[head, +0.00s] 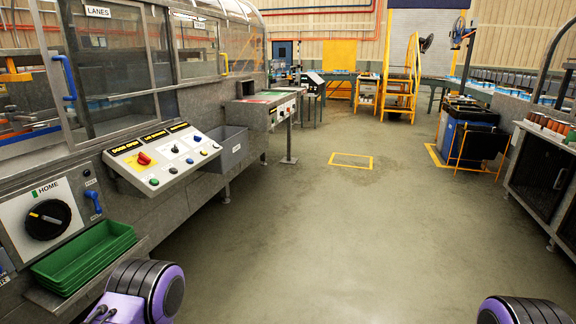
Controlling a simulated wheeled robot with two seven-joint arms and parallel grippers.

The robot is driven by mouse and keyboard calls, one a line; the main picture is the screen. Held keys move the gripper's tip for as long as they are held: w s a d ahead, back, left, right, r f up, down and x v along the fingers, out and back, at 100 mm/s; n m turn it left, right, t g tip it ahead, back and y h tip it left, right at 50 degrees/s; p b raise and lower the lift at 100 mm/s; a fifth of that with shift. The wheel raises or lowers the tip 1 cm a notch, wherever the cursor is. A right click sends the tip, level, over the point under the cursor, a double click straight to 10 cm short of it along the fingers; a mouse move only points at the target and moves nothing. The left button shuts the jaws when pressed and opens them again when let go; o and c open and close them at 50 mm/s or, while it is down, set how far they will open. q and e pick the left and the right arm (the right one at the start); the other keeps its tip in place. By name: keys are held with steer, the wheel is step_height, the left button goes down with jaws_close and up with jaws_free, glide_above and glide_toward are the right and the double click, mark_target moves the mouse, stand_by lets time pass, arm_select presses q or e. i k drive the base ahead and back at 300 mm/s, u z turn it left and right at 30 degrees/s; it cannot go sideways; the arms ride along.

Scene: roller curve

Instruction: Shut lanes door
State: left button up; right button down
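The lanes door is part of the clear-panelled machine guard at the left of the head view, under a white sign reading LANES (97,12). A blue upright handle (66,78) is on the grey frame at the left of this section. A clear panel in a dark frame (115,70) stands to the right of the handle. I cannot tell for sure how far the door stands open. Neither gripper is in view; only purple and black parts of my arms show at the bottom edge.
Below the guard are a sloped button panel (163,158), a black HOME dial (47,219), a small blue lever (94,201) and stacked green trays (85,257). A grey bin (228,147) stands beyond. The floor (320,230) ahead is clear; benches line the right.

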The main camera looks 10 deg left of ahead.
mark_target(52, 59)
steer(key=u, duration=0.05)
steer(key=i, duration=1.8)
steer(key=u, duration=0.85)
steer(key=i, duration=1.05)
steer(key=u, duration=0.9)
